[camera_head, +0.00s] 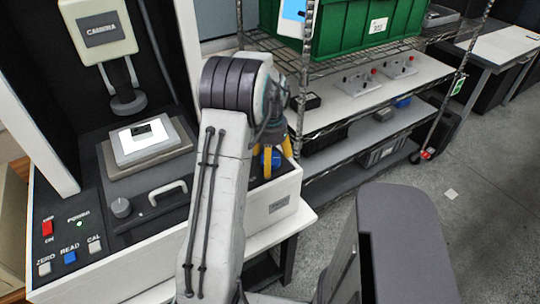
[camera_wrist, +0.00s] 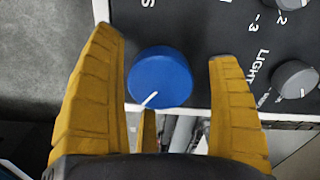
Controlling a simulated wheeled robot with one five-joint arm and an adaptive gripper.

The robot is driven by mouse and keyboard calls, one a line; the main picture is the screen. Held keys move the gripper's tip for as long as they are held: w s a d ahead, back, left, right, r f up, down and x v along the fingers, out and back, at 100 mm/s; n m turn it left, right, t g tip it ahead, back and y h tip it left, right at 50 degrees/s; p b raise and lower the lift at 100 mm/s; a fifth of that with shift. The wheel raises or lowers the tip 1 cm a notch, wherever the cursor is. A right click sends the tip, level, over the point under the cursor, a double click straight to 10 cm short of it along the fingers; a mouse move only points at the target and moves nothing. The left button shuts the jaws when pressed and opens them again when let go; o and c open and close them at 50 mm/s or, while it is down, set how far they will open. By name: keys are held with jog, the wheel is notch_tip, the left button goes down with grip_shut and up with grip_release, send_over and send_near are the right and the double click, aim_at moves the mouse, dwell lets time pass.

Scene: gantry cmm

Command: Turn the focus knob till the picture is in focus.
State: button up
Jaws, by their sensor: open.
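The round blue knob (camera_wrist: 160,75) sits on a dark panel, with a white pointer line toward its lower left. Its label is cut off, with only a letter "S" showing. My gripper (camera_wrist: 165,48) is open, with its yellow fingers on either side of the knob. The left finger looks very close to the knob; I cannot tell if it touches. A gap shows on the right. In the head view the blue knob (camera_head: 270,160) shows partly between my yellow fingers, behind my arm. No focus picture is clearly identifiable in either view.
A grey knob labelled "LIGHT" (camera_wrist: 295,78) and another grey knob (camera_wrist: 290,3) are at the right. The machine has a "CAMERA" head (camera_head: 100,30) above a stage (camera_head: 150,140), plus a handle (camera_head: 168,190). A wire shelf (camera_head: 350,100) stands behind, right of my arm.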

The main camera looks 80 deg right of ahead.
notch_tip(320, 180, up, 12)
dwell(0.6)
dwell(0.8)
jog(key=f+n, duration=0.3)
jog(key=shift+d, duration=0.25)
jog(key=shift+n, duration=0.7)
jog(key=a+f, duration=0.1)
jog(key=a, duration=0.1)
jog(key=a+f, duration=0.3)
jog(key=shift+w+a, duration=0.25)
jog(key=shift+a, duration=0.1)
jog(key=w+a+r+n, duration=0.1)
jog(key=w+a+n, duration=0.3)
jog(key=w+a, duration=0.4)
jog(key=w+a+r+n, duration=0.1)
jog(key=w+a+n, duration=0.2)
jog(key=w+a, duration=0.55)
jog(key=w+a+r+n+t, duration=0.1)
jog(key=a+n, duration=0.5)
jog(key=a, duration=0.6)
jog(key=w+a+r+n+t, duration=0.2)
jog(key=a+r+n, duration=0.3)
jog(key=a, duration=0.6)
jog(key=shift+w+a+n+t, duration=0.2)
jog(key=shift+a+n+t, duration=0.2)
jog(key=shift+n, duration=0.3)
